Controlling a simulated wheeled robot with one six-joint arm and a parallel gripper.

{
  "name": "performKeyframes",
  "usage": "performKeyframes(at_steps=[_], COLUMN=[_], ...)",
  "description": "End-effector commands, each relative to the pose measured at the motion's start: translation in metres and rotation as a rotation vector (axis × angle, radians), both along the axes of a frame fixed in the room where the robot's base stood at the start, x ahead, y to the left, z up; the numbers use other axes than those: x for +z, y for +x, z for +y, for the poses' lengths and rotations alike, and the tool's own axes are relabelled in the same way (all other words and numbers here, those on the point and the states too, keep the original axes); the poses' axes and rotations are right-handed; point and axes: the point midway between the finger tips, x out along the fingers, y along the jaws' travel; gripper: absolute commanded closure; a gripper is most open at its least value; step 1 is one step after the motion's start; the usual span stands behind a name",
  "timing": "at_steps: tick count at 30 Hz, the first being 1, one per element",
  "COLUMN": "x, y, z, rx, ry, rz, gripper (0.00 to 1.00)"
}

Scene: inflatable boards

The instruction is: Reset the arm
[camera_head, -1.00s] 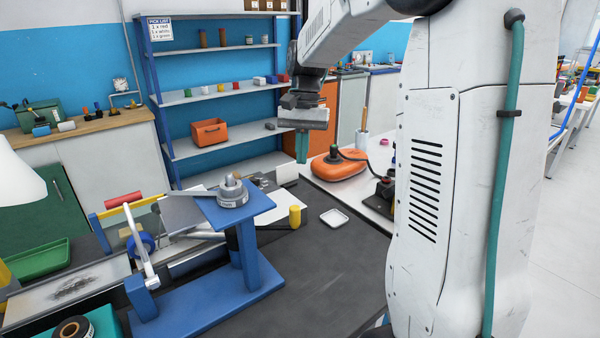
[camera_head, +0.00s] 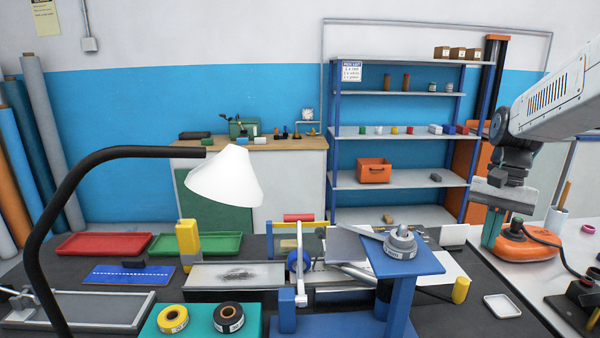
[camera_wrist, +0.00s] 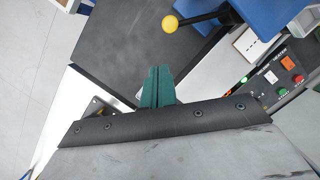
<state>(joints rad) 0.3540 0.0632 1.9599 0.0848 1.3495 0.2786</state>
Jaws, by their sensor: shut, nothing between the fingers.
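My gripper (camera_head: 491,228) hangs from my white arm at the right of the head view, with its teal fingers pointing down. The fingers are together and hold nothing. In the wrist view the gripper (camera_wrist: 157,85) shows as two teal fingers side by side, touching, above the dark bench top and its light edge. In the head view the fingers overlap the left side of an orange rounded device (camera_head: 522,246); I cannot tell whether they touch it.
A blue stand (camera_head: 415,262) with a grey round weight (camera_head: 400,243) stands on the dark bench. A yellow cylinder (camera_head: 461,290) and a small white tray (camera_head: 502,306) lie near the right. A shelf rack (camera_head: 400,180) stands behind.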

Motion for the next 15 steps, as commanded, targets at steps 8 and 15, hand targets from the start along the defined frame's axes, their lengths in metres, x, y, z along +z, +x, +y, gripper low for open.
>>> performKeyframes(at_steps=[8, 15], x=[0.007, 0.000], y=[-0.090, -0.173], z=[0.060, 0.104], rx=[0.277, 0.512], ry=[-0.037, -0.086], rz=[-0.090, -0.199], gripper=[1.00, 1.00])
